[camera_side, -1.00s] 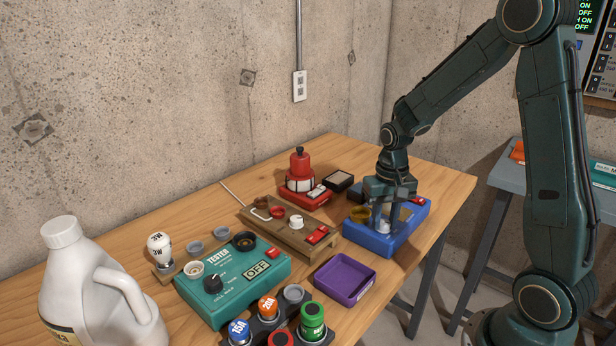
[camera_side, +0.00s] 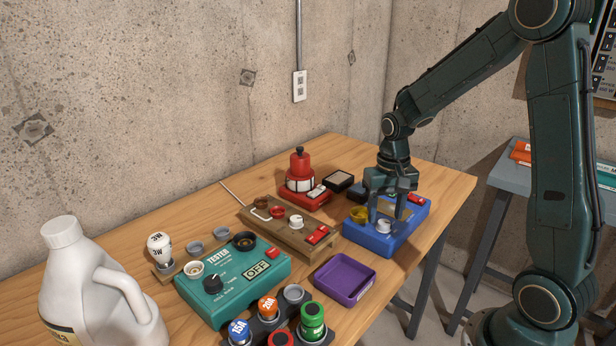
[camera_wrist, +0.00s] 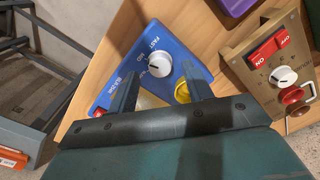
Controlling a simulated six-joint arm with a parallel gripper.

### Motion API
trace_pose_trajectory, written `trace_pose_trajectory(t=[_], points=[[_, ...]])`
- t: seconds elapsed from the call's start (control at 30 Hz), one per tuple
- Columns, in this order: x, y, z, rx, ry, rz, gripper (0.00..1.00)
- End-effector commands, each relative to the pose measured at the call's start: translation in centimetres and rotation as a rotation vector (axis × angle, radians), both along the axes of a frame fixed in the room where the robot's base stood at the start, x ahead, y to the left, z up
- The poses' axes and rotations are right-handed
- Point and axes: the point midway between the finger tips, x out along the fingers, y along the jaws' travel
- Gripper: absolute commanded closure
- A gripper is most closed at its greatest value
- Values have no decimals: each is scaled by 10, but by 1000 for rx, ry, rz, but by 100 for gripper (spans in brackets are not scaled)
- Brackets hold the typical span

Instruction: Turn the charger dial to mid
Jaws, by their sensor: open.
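The charger is a blue box (camera_side: 377,243) at the right end of the wooden bench, and it also shows in the wrist view (camera_wrist: 176,33). Its white dial (camera_wrist: 160,64) is on the top face, with lettering such as FAST beside it; the exact dial setting is too small to tell. The dial also shows in the side view (camera_side: 384,227). A yellow round part (camera_wrist: 182,92) is on the same box. My gripper (camera_side: 388,218) is open over the charger, fingers pointing down. In the wrist view my fingers (camera_wrist: 158,78) are apart, with the dial beyond their tips, not between them.
A wooden board (camera_side: 290,232) with a white knob and red switch stands to the left. A purple tray (camera_side: 343,281) lies in front. A red device (camera_side: 301,178) stands behind, and a teal tester (camera_side: 232,287) further left. The bench's right edge is close.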

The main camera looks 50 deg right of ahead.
Motion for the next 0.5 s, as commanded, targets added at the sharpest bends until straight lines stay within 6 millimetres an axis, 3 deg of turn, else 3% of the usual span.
trace_pose_trajectory(t=[0.5], points=[[1,0,85,-2,-6,0,50]])
